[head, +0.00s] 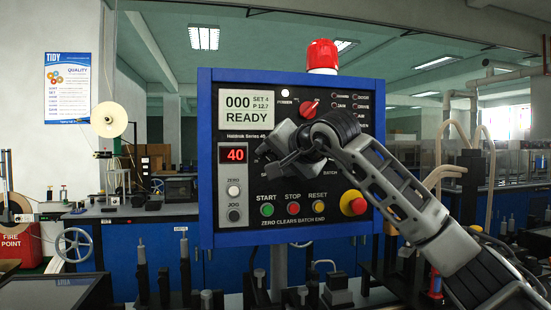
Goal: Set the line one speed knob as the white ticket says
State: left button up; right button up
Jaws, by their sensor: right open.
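The blue-framed control panel (205,150) faces me with a black front. My right gripper (270,160) is in front of the panel's middle, its fingers pointing left and down, open. The gripper and wrist cover the middle row of the panel, where part of a label starting with "SP" shows below the fingers. I cannot make out the speed knob behind them, nor whether the fingers touch it. A red display (233,155) beside the fingers reads 40. I see no white ticket that I can identify. My left gripper is not in view.
A pale screen (246,110) reads 000, SET 4, READY. A red selector knob (309,108) sits above my gripper. Green start (267,209), red stop (293,209) and yellow reset (319,208) buttons and a red emergency button (353,203) lie below.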

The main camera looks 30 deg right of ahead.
jog(key=c, duration=1)
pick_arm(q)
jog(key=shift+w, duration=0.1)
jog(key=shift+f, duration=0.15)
pick_arm(e)
jog(key=shift+f, duration=0.15)
pick_arm(q)
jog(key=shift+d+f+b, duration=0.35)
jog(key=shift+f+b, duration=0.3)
jog(key=shift+b, duration=1.4)
pick_arm(e)
jog(key=shift+d+f+m+t+y, duration=0.1)
jog(key=shift+m+t+y, duration=0.3)
jog(key=shift+m, duration=0.7)
jog(key=shift+f+m+t+y, duration=0.1)
jog(key=shift+m+t+y, duration=0.3)
jog(key=shift+m, duration=0.7)
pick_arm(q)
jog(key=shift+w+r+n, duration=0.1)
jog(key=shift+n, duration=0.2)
pick_arm(e)
jog(key=shift+r, duration=0.1)
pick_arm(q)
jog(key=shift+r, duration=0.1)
